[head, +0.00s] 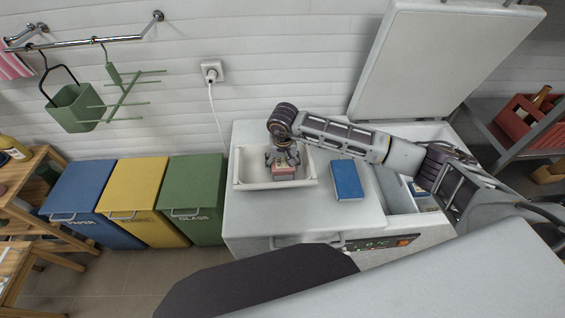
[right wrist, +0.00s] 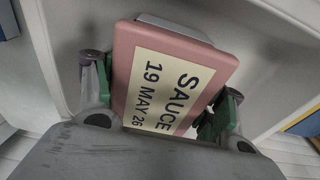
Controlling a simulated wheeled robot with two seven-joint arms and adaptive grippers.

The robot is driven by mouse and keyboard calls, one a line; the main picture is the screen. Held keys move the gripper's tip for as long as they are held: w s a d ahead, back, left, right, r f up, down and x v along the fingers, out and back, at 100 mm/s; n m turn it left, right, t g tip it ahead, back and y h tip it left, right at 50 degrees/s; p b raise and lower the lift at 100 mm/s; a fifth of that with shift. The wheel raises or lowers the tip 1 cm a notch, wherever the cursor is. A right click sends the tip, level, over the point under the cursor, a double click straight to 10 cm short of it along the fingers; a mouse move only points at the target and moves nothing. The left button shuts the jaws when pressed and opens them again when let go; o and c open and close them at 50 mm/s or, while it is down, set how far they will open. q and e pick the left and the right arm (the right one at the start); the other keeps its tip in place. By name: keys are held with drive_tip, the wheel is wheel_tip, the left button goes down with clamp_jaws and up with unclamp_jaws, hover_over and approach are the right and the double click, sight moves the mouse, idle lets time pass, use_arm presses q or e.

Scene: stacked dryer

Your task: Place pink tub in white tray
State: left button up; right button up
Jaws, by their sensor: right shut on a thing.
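The pink tub (head: 285,172) is inside the outline of the white tray (head: 242,184), which sits on the left part of the white chest top. In the right wrist view the tub (right wrist: 124,62) has a cream label reading "SAUCE 19 MAY 26". My right gripper (head: 283,159) reaches down over the tray and is shut on the tub, with its green-padded fingers on opposite sides of it. Whether the tub touches the tray floor I cannot tell. My left gripper is not in view.
A blue book-like box (head: 346,180) lies right of the tray. The chest's open compartment (head: 398,190) and raised lid (head: 430,60) are further right. Blue (head: 90,190), yellow (head: 138,190) and green (head: 192,190) bins stand to the left. The chest top in front of the tray is clear.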

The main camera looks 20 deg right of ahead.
sight(283, 162)
drive_tip(key=shift+f, duration=0.15)
drive_tip(key=o, duration=1.3)
drive_tip(key=r, duration=0.4)
drive_tip(key=s+r+b, duration=0.1)
drive_tip(key=r, duration=0.7)
drive_tip(key=shift+s+a+r, duration=0.15)
drive_tip(key=shift+s, duration=0.1)
